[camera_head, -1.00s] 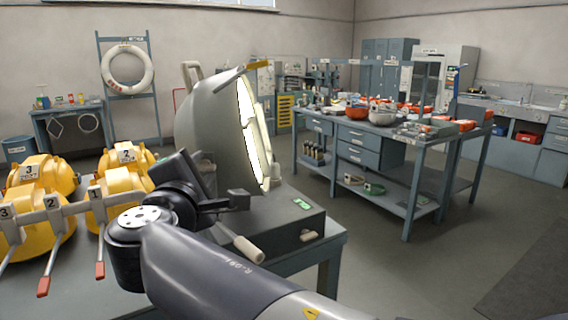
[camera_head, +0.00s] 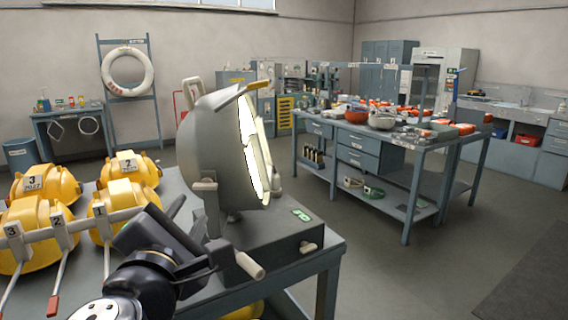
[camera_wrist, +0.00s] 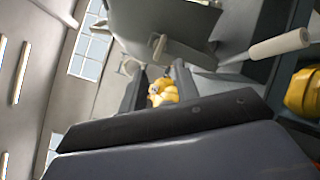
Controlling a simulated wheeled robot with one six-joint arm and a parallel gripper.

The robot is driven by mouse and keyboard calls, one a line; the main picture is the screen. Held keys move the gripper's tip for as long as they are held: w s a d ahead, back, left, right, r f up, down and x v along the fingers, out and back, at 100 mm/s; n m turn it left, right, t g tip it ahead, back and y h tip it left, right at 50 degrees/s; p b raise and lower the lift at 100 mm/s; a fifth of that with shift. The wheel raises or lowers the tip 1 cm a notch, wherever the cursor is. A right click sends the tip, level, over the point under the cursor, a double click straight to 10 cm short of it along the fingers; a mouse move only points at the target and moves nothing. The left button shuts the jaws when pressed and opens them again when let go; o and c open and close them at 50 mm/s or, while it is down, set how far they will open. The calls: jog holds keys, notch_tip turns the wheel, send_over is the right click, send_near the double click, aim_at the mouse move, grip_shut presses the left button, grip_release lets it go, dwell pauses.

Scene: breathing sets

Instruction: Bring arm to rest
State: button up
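My gripper (camera_head: 206,262) is low in the head view, in front of the large grey dish-shaped machine (camera_head: 212,140) on the near bench. In the wrist view its two dark fingers stand apart (camera_wrist: 158,80), with nothing held between them. Yellow units show beyond the gap. My arm is folded low at the bottom left of the head view, partly cut off by the frame edge. The machine's white crank handle (camera_head: 250,265) is close to the gripper; I cannot tell whether they touch.
Several numbered yellow units (camera_head: 128,168) stand on the near bench at left, with a rail and red-tipped levers (camera_head: 54,305). A workbench (camera_head: 425,148) with bowls and tools is at right. Floor (camera_head: 400,275) at right is open. A life ring (camera_head: 127,72) hangs at the back.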

jog(key=shift+s, duration=0.95)
